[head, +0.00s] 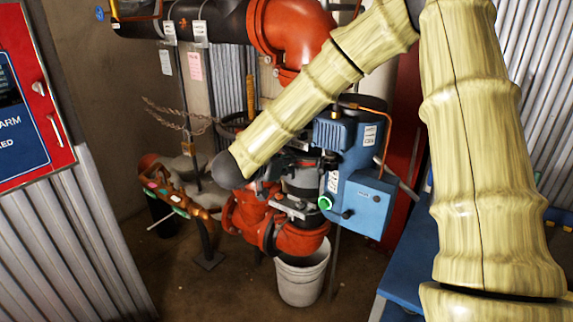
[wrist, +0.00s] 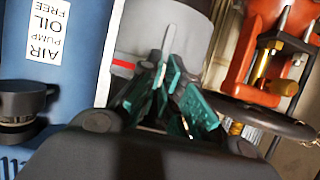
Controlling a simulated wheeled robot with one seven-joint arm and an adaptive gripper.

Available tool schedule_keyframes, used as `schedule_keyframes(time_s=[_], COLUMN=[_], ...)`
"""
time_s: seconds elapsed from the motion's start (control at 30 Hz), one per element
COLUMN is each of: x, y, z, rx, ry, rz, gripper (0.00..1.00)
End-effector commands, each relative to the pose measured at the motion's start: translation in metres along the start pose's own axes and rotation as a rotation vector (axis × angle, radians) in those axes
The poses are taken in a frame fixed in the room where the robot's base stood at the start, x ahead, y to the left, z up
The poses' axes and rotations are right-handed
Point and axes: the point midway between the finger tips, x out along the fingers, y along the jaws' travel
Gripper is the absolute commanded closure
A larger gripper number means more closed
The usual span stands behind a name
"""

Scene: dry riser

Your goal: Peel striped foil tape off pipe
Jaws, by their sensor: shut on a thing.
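My gripper (wrist: 172,78), with teal fingers, is shut on a thin pale strip (wrist: 164,55) in the wrist view. The strip stands out edge-on between the fingertips and looks like the tape's free end. Behind it is a light grey round surface (wrist: 165,25) with a red stripe (wrist: 122,65), which looks like the striped foil tape on the pipe. The fingers hide part of it, so I cannot tell how much is loose. In the head view a grey pipe section (head: 303,180) shows between orange fittings, beside the blue pump. My arm hides much of that area.
The blue air pump (head: 357,200) is close on the right, and in the wrist view its labelled side (wrist: 50,80) is on the left. An orange valve (wrist: 270,50) with a black handwheel (wrist: 265,118) is near my fingers. A white bucket (head: 302,278) stands below.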

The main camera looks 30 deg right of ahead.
Motion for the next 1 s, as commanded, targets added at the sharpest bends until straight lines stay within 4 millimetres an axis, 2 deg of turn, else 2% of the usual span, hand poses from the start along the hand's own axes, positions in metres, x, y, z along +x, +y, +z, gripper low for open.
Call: schedule_keyframes(time_s=[0.37,1.0], x=[-0.008,-0.043], y=[0.0,0.0], z=[0.004,0.017], rx=[-0.003,-0.003], ry=[-0.003,-0.001], rz=[-0.002,-0.002], gripper=[1.0,1.0])
